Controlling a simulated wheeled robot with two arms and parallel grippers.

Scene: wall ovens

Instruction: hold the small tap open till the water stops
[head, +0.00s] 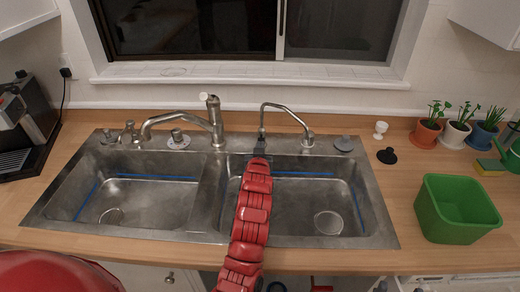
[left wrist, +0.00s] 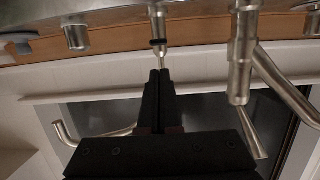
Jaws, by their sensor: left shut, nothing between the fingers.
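In the left wrist view the dark fingers (left wrist: 160,75) are together, just below a thin metal piece with a black ring (left wrist: 158,43). I cannot tell whether they touch it. A curved pipe (left wrist: 63,133) runs behind the fingers there. My right gripper is not in view.
A larger tap (head: 215,122) stands left of the gripper, close by in the left wrist view (left wrist: 243,50). The double steel sink (head: 210,205) lies below. A green bin (head: 455,230), a sponge (head: 490,167) and potted plants (head: 427,133) are on the right; a coffee machine (head: 30,120) is left.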

